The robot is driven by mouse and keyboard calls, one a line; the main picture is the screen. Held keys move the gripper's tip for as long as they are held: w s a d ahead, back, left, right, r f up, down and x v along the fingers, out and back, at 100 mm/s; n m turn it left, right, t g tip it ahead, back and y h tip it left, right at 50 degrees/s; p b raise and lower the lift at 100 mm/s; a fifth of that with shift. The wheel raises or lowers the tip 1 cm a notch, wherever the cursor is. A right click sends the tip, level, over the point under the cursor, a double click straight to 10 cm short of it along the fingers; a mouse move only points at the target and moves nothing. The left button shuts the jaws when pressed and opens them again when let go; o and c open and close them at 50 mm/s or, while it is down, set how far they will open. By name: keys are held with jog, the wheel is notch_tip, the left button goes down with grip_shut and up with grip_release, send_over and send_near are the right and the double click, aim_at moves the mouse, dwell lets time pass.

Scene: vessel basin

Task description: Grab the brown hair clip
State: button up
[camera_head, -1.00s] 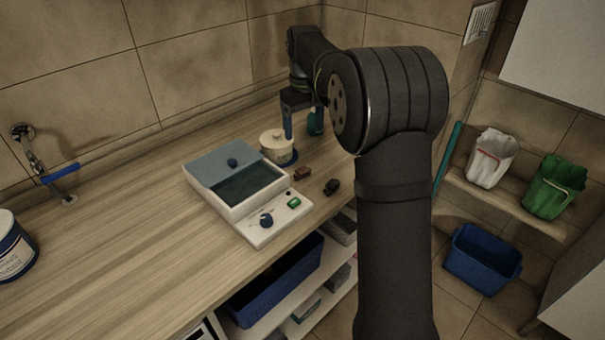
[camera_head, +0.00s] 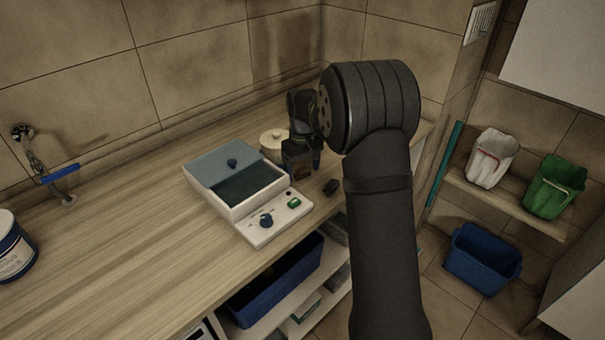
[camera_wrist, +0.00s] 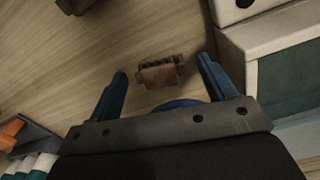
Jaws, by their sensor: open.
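The brown hair clip (camera_wrist: 160,74) lies on the wooden counter in the wrist view, a small reddish-brown piece with a toothed edge. My gripper (camera_wrist: 163,76) is open, its two blue fingers apart, one on each side of the clip in that view. The clip shows between the fingertips, and I cannot tell the height left above it. In the head view my gripper (camera_head: 300,172) is low over the counter, right of the white device, and the clip is mostly hidden behind it.
A white device with an open basin (camera_head: 222,208) stands close to the left of my gripper. A lidded cream pot (camera_head: 272,140) stands behind it. A small dark object (camera_head: 331,187) lies on the counter (camera_head: 110,240) to the right. The left counter is mostly clear.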

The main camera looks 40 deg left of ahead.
jog(key=shift+f, duration=0.15)
jog(key=c, duration=1)
jog(key=shift+c, duration=0.2)
